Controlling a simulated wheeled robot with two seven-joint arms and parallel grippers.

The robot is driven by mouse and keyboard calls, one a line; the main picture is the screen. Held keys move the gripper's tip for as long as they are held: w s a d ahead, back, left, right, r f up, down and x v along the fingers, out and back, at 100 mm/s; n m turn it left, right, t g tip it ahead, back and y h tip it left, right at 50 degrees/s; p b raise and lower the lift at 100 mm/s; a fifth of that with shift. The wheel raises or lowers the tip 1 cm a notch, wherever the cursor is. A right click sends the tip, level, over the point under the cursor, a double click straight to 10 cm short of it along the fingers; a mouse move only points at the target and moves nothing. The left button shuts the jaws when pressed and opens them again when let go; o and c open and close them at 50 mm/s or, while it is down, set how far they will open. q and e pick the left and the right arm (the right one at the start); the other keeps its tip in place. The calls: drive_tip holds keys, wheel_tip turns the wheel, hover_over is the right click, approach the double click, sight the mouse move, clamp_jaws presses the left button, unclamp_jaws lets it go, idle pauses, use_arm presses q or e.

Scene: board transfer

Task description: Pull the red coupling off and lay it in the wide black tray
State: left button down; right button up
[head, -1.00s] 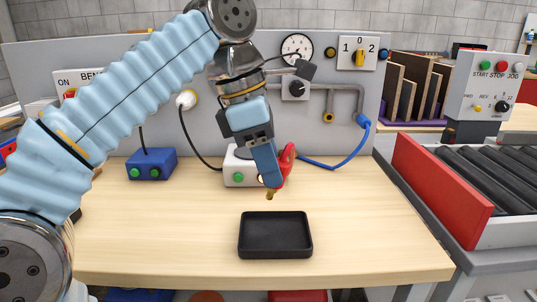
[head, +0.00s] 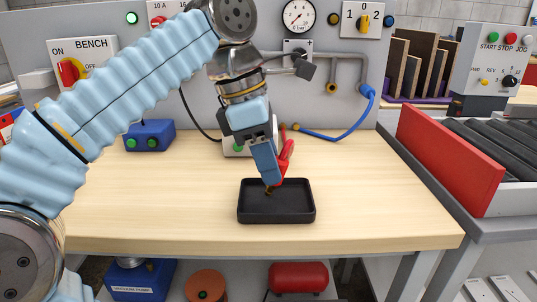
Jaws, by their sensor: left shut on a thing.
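The red coupling (head: 285,160) is in my left gripper (head: 273,180), which is shut on it. The coupling is tilted, with its brass tip pointing down. Gripper and coupling are in front of the black tray (head: 276,215) in the picture, over its back part; I cannot tell their exact height above it. The tray lies on the wooden bench and looks empty. The gripper's fingers hide part of the coupling. My right gripper is not in view.
A blue box (head: 150,135) with green buttons and a partly hidden white box stand at the back of the bench. A blue hose (head: 340,135) hangs from the panel. A red conveyor side (head: 447,160) stands at the right. The bench beside the tray is clear.

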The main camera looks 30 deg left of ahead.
use_arm(q)
drive_tip(key=shift+f, duration=0.35)
drive_tip(key=c, duration=0.8)
unclamp_jaws()
